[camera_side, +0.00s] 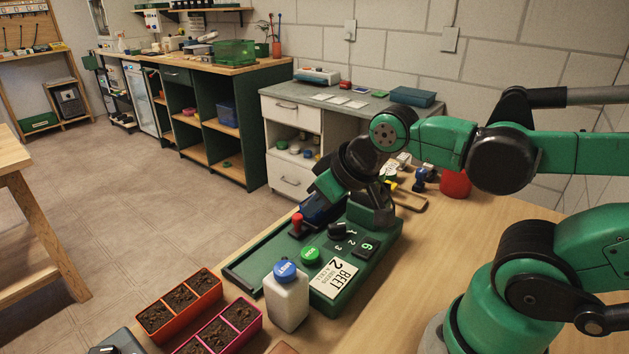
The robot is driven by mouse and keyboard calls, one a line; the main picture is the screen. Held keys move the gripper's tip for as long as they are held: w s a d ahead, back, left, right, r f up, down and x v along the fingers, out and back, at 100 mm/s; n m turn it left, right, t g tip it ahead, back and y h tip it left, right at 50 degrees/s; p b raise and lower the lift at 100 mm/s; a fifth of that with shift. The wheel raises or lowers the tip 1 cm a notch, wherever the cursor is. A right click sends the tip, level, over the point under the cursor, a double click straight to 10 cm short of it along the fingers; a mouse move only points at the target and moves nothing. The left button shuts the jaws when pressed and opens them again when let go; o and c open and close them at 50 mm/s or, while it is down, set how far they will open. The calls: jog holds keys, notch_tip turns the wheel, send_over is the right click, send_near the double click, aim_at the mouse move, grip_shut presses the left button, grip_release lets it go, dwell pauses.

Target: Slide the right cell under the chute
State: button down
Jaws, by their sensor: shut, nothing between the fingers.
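A green seeding machine (382,238) stands on the wooden table. It has a long flat bed, a "BEET 2 SEEDS A CELL" label, a green button, a dial marked 1 to 3 and a small display reading 6. A red-topped knob (297,222) stands on the bed. My gripper (312,216) is shut and empty, pointing down close to this knob; I cannot tell whether they touch. My wrist covers that end, so the chute is not clearly seen. An orange tray (202,307) and a pink tray (262,324), both with soil-filled cells, lie left of the machine.
A white bottle with a blue cap (288,300) stands in front of the machine. A red pot (455,183) and several small items sit behind my arm. The bed's left stretch looks empty, and the table right of the machine is clear.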

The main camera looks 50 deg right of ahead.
jog(key=c, duration=0.9)
grip_release()
jog(key=shift+w+d+r, duration=0.1)
jog(key=shift+w, duration=0.05)
jog(key=m+g, duration=0.7)
jog(key=m, duration=0.2)
send_over(298, 216)
notch_tip(298, 216, down, 4)
jog(key=shift+f, duration=3.2)
grip_shut()
